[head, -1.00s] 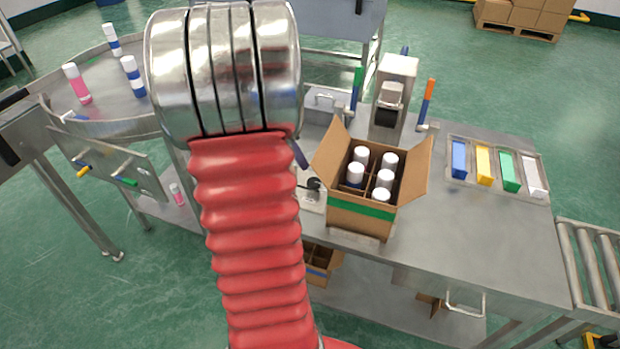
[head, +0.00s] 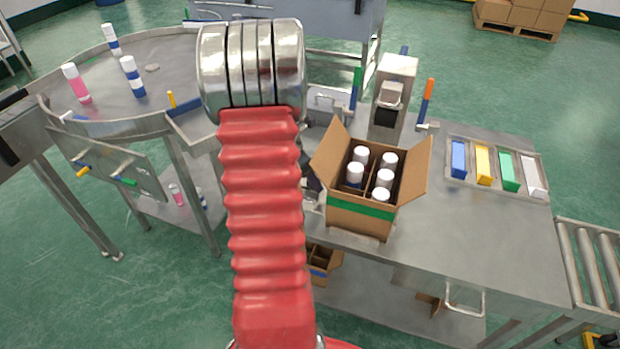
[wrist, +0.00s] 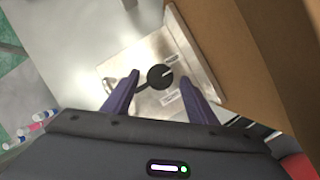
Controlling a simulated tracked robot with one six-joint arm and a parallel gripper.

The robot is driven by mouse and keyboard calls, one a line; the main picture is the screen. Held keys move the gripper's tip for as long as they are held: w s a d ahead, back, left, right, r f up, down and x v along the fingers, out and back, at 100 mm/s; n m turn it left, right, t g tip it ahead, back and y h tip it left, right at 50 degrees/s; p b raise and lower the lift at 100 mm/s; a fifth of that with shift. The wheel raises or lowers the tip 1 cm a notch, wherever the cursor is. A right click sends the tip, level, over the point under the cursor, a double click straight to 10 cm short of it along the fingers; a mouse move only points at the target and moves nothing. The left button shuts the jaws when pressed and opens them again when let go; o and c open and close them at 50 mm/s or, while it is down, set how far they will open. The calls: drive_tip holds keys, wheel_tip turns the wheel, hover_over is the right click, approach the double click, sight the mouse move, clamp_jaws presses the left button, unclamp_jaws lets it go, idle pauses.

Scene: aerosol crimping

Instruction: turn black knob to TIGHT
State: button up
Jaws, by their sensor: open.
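The black knob (wrist: 160,77) shows in the wrist view on a light metal plate (wrist: 135,66). It is round, with a white pointer line aimed to the upper right and a dark lever-like piece reaching left. White label marks are on the plate, too small to read. My gripper (wrist: 160,80) is open, its two dark purple fingers on either side of the knob, with a gap to it on each side. I cannot tell whether the fingertips are down at the knob's height. In the head view my arm largely hides the knob area.
An open cardboard box (head: 362,219) with several white-capped cans stands just right of the knob plate; its wall (wrist: 265,50) is close to my right finger. A metal press (head: 393,95) with coloured levers stands behind.

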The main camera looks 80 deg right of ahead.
drive_tip(key=shift+d+f, duration=0.1)
drive_tip(key=shift+f, duration=0.2)
drive_tip(key=shift+c, duration=0.3)
drive_tip(key=c, duration=1)
